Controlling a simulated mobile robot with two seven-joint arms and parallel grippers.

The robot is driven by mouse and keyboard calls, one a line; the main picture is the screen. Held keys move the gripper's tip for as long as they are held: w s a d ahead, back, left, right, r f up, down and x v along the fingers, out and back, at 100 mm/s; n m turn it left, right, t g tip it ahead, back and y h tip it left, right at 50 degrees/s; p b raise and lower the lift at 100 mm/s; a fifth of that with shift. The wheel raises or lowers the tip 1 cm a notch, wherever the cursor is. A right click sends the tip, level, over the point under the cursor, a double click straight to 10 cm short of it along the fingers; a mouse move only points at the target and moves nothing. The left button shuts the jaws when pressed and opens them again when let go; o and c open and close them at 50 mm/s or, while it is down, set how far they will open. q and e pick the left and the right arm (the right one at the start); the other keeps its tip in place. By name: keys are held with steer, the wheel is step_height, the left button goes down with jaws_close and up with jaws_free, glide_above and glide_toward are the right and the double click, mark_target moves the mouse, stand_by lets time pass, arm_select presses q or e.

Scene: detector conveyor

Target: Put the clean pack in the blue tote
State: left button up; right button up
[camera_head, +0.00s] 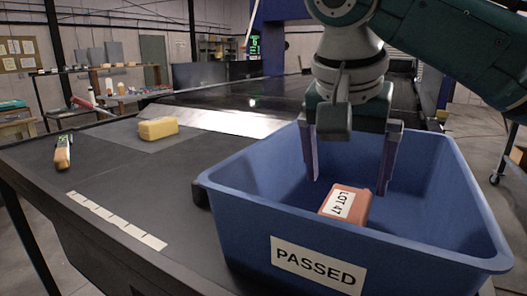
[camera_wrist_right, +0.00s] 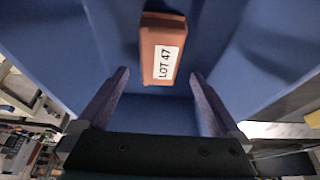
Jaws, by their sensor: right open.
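The blue tote (camera_head: 415,268) stands at the right of the counter with a "PASSED" label on its front. A reddish-brown pack (camera_head: 345,204) with a "LOT 47" label lies inside it. The pack also shows in the right wrist view (camera_wrist_right: 163,48), beyond the fingertips. My right gripper (camera_head: 348,186) is open and empty, its fingers reaching down into the tote behind the pack. The fingers do not appear to touch the pack. A yellow pack (camera_head: 158,128) lies on the counter to the left, well away from the gripper. My left gripper is not in view.
An orange-handled tool (camera_head: 63,152) lies at the counter's left. A pale segmented strip (camera_head: 115,220) runs along the front. The dark conveyor (camera_head: 250,104) lies behind the tote. The counter between the yellow pack and the tote is clear. The tote's walls surround the right fingers.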

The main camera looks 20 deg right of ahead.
steer(key=shift+p+v, duration=0.75)
steer(key=shift+v, duration=0.3)
steer(key=shift+s+a+r, duration=0.1)
steer(key=shift+a+r, duration=0.05)
steer(key=shift+r, duration=0.3)
